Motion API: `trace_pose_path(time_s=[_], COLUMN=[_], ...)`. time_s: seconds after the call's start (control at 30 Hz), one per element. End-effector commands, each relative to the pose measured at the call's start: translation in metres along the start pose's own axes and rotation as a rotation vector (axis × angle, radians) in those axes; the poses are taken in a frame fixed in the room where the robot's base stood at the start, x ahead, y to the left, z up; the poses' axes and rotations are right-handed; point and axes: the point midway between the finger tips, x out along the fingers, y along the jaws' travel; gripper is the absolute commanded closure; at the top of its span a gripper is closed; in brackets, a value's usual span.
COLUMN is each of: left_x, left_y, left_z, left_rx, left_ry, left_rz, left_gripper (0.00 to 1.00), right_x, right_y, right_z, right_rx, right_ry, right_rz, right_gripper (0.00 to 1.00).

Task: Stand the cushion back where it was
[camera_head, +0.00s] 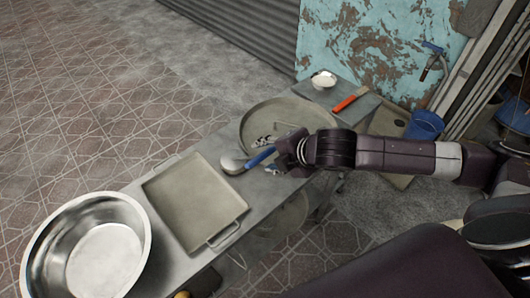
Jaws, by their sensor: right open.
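I see no cushion in the head view. My right arm comes in from the right above the bench, and my right gripper (278,158) is open over the bench's middle. It is close to the blue handle of a ladle (232,163); I cannot tell whether they touch. The gripper and wrist hide part of the handle and of the round tray behind. My left gripper is out of view.
The narrow grey bench holds a steel basin (38,252), a square tray (165,192), a round tray (250,118), a small white bowl (323,80) and a red-handled tool (350,99). A blue bucket (424,126) stands beyond. Tiled floor at the left is clear.

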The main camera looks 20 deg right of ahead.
Motion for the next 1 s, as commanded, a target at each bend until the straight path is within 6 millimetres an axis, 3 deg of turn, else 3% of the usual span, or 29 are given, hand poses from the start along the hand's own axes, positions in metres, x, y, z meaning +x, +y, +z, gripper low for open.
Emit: trace_pose_path(time_s=[1.0], left_x=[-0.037], left_y=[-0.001], left_z=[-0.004], left_rx=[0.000], left_ry=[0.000], left_rz=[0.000], left_gripper=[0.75], right_x=[-0.053], right_y=[0.001], right_z=[0.001], right_rx=[0.000], right_ry=[-0.001], right_rz=[-0.001], right_gripper=[0.56])
